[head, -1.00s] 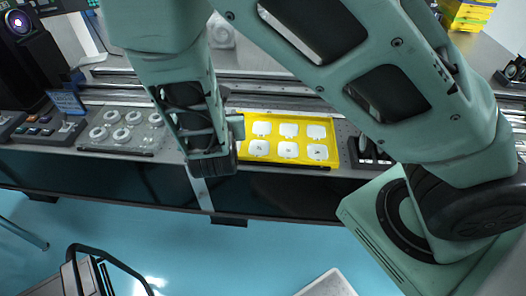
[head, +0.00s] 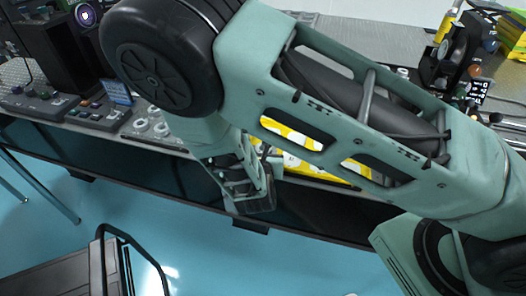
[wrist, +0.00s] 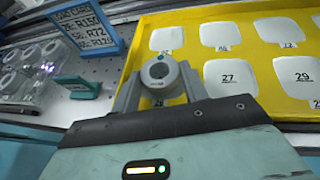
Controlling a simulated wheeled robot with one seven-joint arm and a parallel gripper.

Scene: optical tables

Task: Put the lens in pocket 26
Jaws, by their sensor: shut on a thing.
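My gripper (wrist: 158,88) is shut on the lens (wrist: 159,72), a small grey ring-shaped piece with a round opening, in the wrist view. The lens is over the near left part of the yellow tray (wrist: 134,48), covering part of a white pocket there. White pockets marked 27 (wrist: 229,78) and 29 (wrist: 302,77) lie to its right. A farther row of pockets (wrist: 222,36) has labels too small to read surely, so I cannot tell which is 26. In the head view my arm hides most of the tray (head: 338,178) and the lens.
A blue sign (wrist: 86,28) stands left of the tray, with a small green block (wrist: 82,84) nearer. A clear holder with round pieces (wrist: 30,72) is at the far left. In the head view, control boxes (head: 98,115) sit left along the bench edge.

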